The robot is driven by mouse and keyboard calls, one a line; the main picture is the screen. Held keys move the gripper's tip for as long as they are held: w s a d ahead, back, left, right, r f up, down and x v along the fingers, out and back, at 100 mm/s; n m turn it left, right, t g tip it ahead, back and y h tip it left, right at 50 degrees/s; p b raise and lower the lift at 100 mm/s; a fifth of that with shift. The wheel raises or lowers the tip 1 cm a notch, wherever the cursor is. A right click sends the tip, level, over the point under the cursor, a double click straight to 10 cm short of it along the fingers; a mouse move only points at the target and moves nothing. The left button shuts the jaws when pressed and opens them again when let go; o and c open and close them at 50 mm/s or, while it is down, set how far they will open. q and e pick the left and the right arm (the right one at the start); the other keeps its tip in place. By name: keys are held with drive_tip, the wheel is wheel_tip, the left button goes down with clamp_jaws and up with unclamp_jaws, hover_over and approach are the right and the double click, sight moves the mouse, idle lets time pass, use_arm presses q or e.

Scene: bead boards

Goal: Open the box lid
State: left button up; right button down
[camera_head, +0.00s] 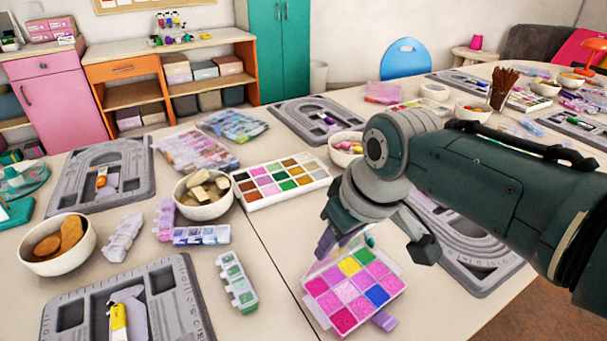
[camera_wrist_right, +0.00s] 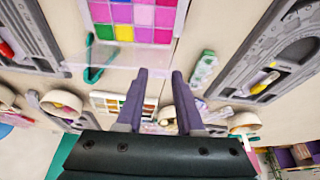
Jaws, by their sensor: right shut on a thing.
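The bead box (camera_head: 352,296) sits near the front of the table, its compartments filled with pink, purple, yellow, green and blue. It also shows at the top of the right wrist view (camera_wrist_right: 135,18). A clear lid (camera_wrist_right: 105,58) stands out from the box's far side, appearing raised off the compartments. My right gripper (camera_head: 328,243) is at the box's far left edge. My left gripper is not in view.
A paint-like palette (camera_head: 281,180) and a bowl of blocks (camera_head: 205,196) stand behind the box to the left. A green-and-white bead strip (camera_head: 236,282) lies left of it. Grey bead boards (camera_head: 103,172) surround the area. Bare table lies just left of the box.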

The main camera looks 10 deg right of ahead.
idle(0.6)
drive_tip(key=c, duration=0.5)
unclamp_jaws()
drive_tip(key=p+v, duration=0.5)
drive_tip(key=v, duration=0.5)
